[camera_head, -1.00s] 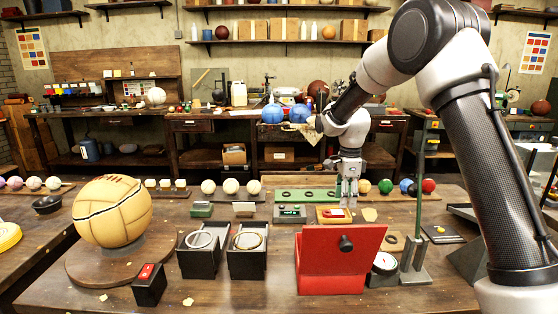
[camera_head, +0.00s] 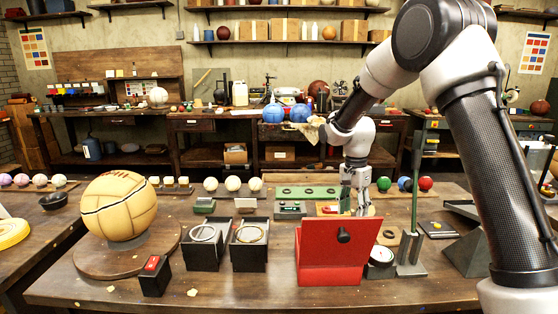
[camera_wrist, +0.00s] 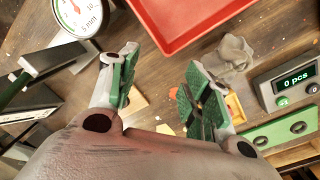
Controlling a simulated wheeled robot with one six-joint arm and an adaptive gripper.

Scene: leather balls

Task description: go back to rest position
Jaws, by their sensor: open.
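My gripper (camera_head: 356,207) hangs from my arm at the back of the workbench, just behind the red box (camera_head: 330,265). Its fingertips are partly hidden by the box's raised red panel. In the wrist view my gripper (camera_wrist: 163,78) has its two green-padded fingers spread wide, with bare table and nothing held between them. A red tray-like part (camera_wrist: 215,30) lies above the fingers there. My arm is bent high and reaches down from the right.
A stitched tan ball (camera_head: 118,207) sits on a round wooden board. Two dark ring holders (camera_head: 207,250) stand left of the box. A dial gauge (camera_head: 381,256) and a green post (camera_head: 413,200) stand close on its right. A scale display (camera_wrist: 296,80) is near the gripper.

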